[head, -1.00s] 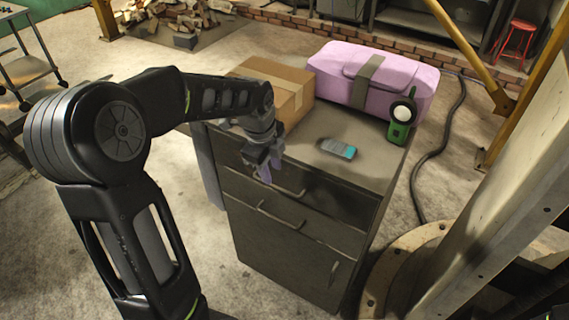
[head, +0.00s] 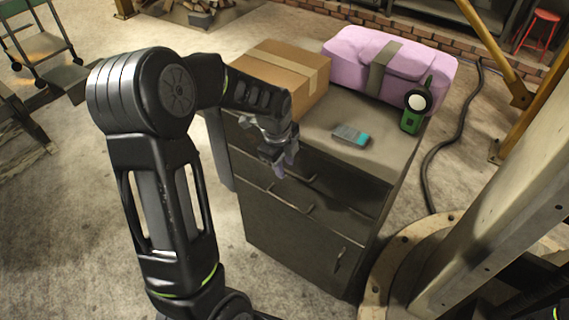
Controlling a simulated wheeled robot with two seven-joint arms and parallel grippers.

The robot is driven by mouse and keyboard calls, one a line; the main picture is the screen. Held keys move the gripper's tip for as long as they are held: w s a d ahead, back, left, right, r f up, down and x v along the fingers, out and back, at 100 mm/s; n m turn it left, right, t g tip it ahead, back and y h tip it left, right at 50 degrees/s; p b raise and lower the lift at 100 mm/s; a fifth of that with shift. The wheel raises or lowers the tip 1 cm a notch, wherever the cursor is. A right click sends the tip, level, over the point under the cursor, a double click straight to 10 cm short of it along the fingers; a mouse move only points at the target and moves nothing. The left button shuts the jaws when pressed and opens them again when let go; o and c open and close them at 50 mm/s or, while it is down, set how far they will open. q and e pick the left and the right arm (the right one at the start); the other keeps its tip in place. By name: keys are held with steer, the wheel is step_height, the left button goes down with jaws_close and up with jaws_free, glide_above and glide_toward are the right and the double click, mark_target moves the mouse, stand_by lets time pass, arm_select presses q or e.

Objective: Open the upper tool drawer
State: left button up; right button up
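The dark metal tool cabinet (head: 300,232) stands in the middle of the view. Its upper drawer (head: 345,186) looks flush with the cabinet front. The bar handle of that drawer (head: 306,179) is partly hidden behind my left gripper. A second handle (head: 290,199) shows on the drawer below. My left gripper (head: 283,167) points down in front of the upper drawer, close to the left part of its handle. Its fingers are small and dark, so I cannot tell whether they are open or touch the handle. My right gripper is not in view.
On the cabinet top are a cardboard box (head: 283,72), a pink case (head: 418,70), a green device with a round white face (head: 413,108) and a small grey-teal box (head: 350,135). A post on a round bolted base (head: 375,290) stands right of the cabinet. Floor in front is clear.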

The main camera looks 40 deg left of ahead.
arm_select(q)
steer(key=shift+f, duration=0.35)
steer(key=shift+c, duration=0.5)
jaws_close()
stand_by(0.8)
